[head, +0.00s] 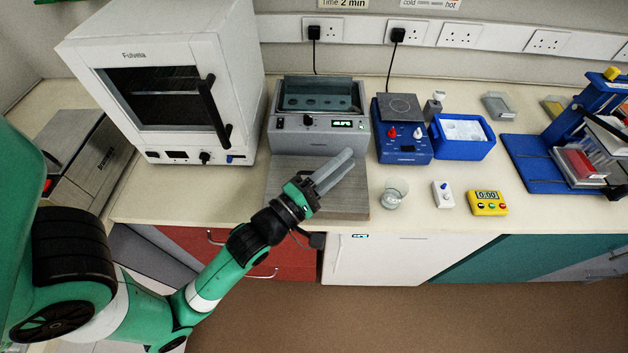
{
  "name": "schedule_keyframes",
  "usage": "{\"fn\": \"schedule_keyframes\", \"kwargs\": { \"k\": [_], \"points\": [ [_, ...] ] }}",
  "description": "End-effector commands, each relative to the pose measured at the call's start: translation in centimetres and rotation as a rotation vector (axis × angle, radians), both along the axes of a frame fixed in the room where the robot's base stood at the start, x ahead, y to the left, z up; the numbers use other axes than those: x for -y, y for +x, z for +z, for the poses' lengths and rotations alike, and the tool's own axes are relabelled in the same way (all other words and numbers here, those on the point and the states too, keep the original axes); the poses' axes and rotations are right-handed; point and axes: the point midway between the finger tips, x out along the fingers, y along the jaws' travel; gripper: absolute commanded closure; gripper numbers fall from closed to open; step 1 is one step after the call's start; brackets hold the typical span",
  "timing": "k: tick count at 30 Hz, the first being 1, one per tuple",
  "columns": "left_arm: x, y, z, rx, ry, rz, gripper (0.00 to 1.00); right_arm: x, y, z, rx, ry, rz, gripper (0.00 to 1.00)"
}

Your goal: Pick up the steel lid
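A flat grey rectangular plate (346,205) with a brushed look, which appears to be the steel lid, lies on the bench in front of the grey water bath (320,139). The bath's top is open. My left gripper (350,158) reaches in from the lower left, and its two grey fingers are over the plate, pointing up and right. They hide part of it. The fingers look close together, but I cannot tell whether they are shut or whether they touch the plate. I see nothing held between them. My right gripper is not in view.
A white oven (165,60) stands left of the bath. Right of it are a blue hotplate (403,145) and a blue ice tub (463,146). A glass beaker (393,194) stands just right of the plate, then a small white device (443,195) and a yellow timer (488,203).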

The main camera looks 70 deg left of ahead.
Motion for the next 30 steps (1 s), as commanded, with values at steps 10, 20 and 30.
{"fn": "schedule_keyframes", "kwargs": {
  "k": [10,20,30],
  "points": [
    [-2.5,-9.4,-12.4,-0.328,-0.110,0.160,0.70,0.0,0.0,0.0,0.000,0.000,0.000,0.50],
    [-4.7,-5.7,-12.8,-0.320,-0.107,0.160,0.70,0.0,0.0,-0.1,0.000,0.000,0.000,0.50],
    [-6.0,-3.5,-13.3,-0.323,-0.107,0.159,0.70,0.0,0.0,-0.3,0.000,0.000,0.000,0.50]
  ]
}}
